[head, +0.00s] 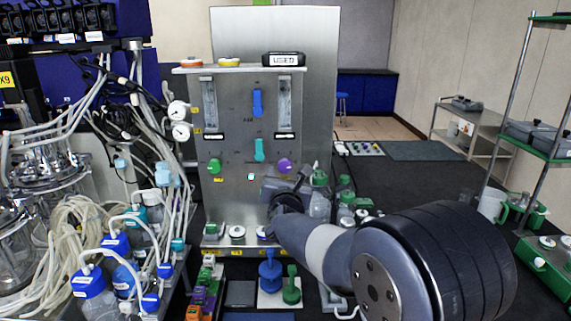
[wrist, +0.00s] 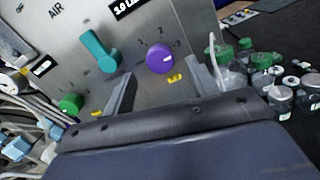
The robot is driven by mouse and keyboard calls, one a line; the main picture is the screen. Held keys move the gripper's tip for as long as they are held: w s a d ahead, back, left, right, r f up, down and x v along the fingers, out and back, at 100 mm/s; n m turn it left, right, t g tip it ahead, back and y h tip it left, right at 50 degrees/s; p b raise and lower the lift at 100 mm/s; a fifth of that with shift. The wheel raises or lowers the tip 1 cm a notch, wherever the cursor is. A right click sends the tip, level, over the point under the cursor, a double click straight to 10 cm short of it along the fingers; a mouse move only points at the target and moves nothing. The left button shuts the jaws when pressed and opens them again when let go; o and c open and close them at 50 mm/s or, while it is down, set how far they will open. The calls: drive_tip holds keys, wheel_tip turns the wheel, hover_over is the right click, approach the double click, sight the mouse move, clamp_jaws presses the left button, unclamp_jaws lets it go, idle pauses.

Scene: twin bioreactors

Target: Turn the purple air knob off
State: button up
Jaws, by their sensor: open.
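The purple knob (head: 284,166) is at the lower right of the upright steel panel. In the wrist view the purple knob (wrist: 160,58) has a white mark on its right side and the numbers 1, 2 and 3 around it. My gripper (head: 290,185) is just below the knob in the head view. In the wrist view its two fingers (wrist: 160,83) are spread wide, with the knob ahead between them. The gripper is open and empty, and the fingers do not appear to touch the knob.
A teal handle (head: 259,150) and a green knob (head: 214,166) are left of the purple knob. A blue handle (head: 257,103) is above. Bottles with green caps (head: 345,198) stand right of the panel. Tubing and glass vessels crowd the left.

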sight(285, 167)
drive_tip(key=shift+w+p, duration=0.7)
drive_tip(key=shift+w, duration=1.7)
drive_tip(key=c, duration=1)
